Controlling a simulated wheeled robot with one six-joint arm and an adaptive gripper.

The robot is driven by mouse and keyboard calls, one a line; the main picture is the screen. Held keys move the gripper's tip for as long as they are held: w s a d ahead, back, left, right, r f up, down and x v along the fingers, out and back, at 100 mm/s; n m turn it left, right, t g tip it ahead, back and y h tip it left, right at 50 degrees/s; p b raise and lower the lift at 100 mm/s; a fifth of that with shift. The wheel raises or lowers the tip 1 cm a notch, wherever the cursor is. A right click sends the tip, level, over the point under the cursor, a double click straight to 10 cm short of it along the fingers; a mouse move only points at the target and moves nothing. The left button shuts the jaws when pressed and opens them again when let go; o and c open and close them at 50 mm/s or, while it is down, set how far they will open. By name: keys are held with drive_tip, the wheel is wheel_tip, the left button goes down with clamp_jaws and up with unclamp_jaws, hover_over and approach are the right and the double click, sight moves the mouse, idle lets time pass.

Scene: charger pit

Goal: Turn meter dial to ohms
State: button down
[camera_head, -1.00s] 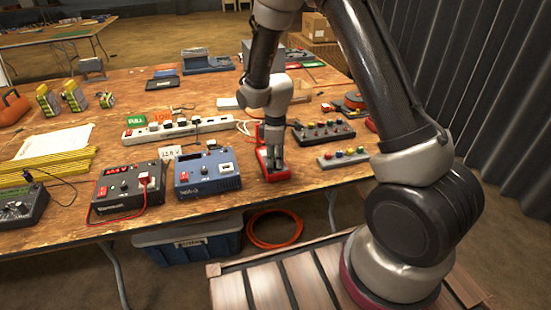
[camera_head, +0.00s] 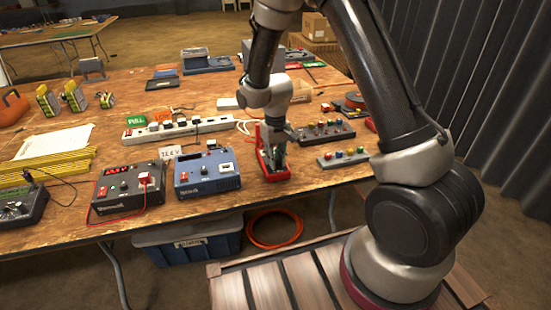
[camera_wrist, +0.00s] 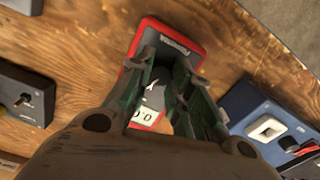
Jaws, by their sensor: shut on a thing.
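The red-rimmed meter (camera_head: 278,174) lies on the wooden table near its front edge, right of the blue box. In the wrist view the meter (camera_wrist: 180,42) shows its dark face, and part of its display (camera_wrist: 144,115) reads "0.0" or similar. My gripper (camera_head: 277,160) points down over the meter. In the wrist view its fingers (camera_wrist: 167,85) straddle the dark dial at the meter's middle and are shut on it. The fingers hide most of the dial, so I cannot read where its pointer stands.
The blue box (camera_head: 208,178) stands close on the left, with a black-and-red box (camera_head: 128,190) beyond it. Button boxes (camera_head: 325,133) stand close on the right. A white power strip (camera_head: 178,130) lies behind. The table's front edge is near.

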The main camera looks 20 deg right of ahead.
drive_tip(key=m, duration=0.4)
drive_tip(key=shift+m, duration=2.1)
drive_tip(key=c, duration=1.2)
unclamp_jaws()
drive_tip(key=shift+c, duration=0.2)
wheel_tip(320, 180, up, 12)
